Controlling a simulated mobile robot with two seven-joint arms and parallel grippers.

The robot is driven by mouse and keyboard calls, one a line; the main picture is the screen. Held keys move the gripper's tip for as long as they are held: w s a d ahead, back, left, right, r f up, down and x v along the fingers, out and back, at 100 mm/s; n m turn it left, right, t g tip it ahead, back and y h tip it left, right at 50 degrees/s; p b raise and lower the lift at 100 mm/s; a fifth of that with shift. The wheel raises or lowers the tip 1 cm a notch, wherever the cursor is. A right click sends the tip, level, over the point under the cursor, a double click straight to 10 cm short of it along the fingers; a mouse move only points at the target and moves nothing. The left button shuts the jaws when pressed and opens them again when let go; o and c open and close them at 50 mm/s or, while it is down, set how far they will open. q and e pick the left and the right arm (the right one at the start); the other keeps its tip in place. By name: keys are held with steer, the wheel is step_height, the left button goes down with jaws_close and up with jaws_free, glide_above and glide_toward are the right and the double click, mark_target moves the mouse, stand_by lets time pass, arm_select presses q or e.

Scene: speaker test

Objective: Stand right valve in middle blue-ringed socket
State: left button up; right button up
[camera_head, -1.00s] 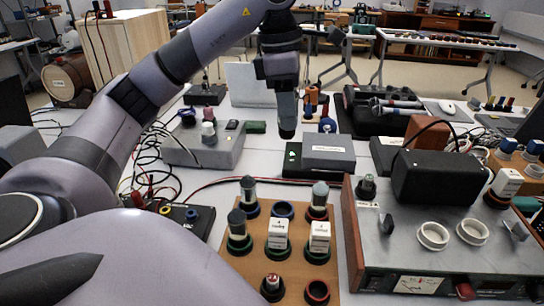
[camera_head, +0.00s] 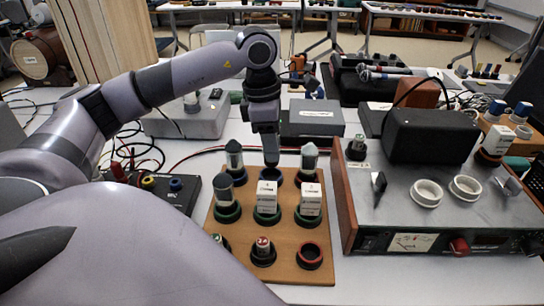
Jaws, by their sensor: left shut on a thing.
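My left gripper (camera_head: 268,148) points down over the middle blue-ringed socket (camera_head: 259,176) in the back row of the wooden board (camera_head: 217,208). It is shut on a valve, mostly hidden between the fingers; only a dark lower end shows. That end is at the socket, but I cannot tell whether it is seated. The front right red-ringed socket (camera_head: 310,254) is empty. My right gripper is not in view.
A grey-topped valve (camera_head: 226,194) and two white valves (camera_head: 267,197) (camera_head: 310,199) fill the middle row, close in front of the gripper. A metal-topped amplifier (camera_head: 399,210) stands to the right.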

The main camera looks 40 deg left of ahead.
arm_select(q)
steer(key=shift+f, duration=1.8)
steer(key=shift+f, duration=0.15)
steer(key=shift+f+b, duration=0.25)
steer(key=shift+b, duration=0.25)
steer(key=o, duration=1.1)
steer(key=shift+c, duration=0.2)
steer(key=shift+r, duration=0.1)
steer(key=shift+r+p, duration=0.3)
steer(key=shift+p, duration=0.05)
steer(key=r, duration=0.4)
steer(key=a+r+p, duration=0.1)
steer(key=r, duration=0.3)
steer(key=s+r, duration=0.1)
steer(key=r, duration=0.3)
steer(key=shift+s+a+p, duration=0.1)
steer(key=shift+a+p, duration=0.05)
steer(key=shift+p, duration=0.25)
